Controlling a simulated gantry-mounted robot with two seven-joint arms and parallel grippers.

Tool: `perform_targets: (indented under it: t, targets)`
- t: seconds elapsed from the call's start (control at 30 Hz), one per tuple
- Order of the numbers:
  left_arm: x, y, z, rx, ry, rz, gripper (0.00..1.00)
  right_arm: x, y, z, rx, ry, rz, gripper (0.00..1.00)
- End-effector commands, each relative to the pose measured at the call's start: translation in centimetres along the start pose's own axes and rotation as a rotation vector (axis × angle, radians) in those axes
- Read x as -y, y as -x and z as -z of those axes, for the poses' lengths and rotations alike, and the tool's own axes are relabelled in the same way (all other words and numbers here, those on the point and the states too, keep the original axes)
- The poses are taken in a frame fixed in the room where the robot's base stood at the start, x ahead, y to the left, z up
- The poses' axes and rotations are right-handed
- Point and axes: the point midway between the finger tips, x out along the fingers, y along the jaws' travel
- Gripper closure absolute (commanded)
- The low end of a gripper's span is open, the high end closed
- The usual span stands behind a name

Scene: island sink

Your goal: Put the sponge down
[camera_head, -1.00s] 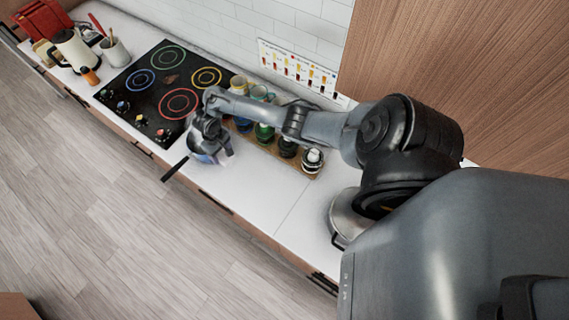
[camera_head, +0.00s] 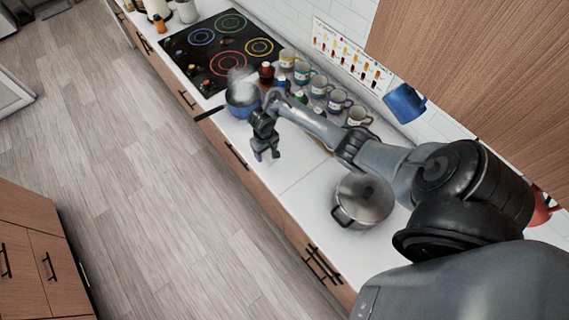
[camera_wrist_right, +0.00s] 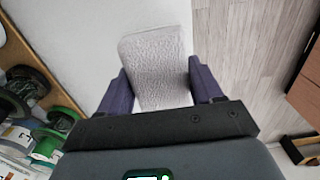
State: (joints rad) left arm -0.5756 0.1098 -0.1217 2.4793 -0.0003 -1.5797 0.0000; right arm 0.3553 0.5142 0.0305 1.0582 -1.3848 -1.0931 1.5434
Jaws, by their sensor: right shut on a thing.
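My right gripper (camera_head: 266,154) hangs over the white counter (camera_head: 305,206), near its front edge and to the right of the blue pan. In the right wrist view, its two purple fingers are shut on a pale grey, rough-faced, rectangular sponge (camera_wrist_right: 156,52). The sponge sticks out beyond the fingertips, over the white counter. The floor shows to its right in that view. I cannot make out the sponge clearly in the head view, nor tell whether it touches the counter. My left gripper is not in view.
A blue pan (camera_head: 240,105) with a dark handle stands left of my right gripper, by the black cooktop (camera_head: 222,50). Several mugs (camera_head: 338,100) line the wall side. A steel pot (camera_head: 362,201) stands right of the gripper. Clear counter lies between gripper and pot.

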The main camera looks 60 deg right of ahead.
Motion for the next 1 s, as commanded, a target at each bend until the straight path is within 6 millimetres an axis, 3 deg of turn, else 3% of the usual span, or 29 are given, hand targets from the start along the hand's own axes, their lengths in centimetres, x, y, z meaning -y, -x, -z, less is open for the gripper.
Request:
perform_targets:
  t: [0.1, 0.33, 0.57, 0.8, 1.0]
  targets:
    - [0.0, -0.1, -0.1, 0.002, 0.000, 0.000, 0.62, -1.9, -1.6, -1.9, 0.002, 0.000, -0.003, 0.68]
    - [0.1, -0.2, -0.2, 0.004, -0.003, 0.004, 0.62, -4.1, -3.5, -4.2, 0.001, 0.001, -0.001, 0.68]
    - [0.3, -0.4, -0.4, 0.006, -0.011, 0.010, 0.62, -4.7, -4.3, -4.8, -0.001, -0.001, 0.001, 0.68]
    - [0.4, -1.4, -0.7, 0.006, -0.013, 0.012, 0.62, -4.7, -7.2, -4.8, 0.001, 0.000, 0.000, 0.68]
    - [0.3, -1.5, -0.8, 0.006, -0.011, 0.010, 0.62, -4.7, -8.0, -4.8, -0.001, 0.000, 0.001, 0.68]
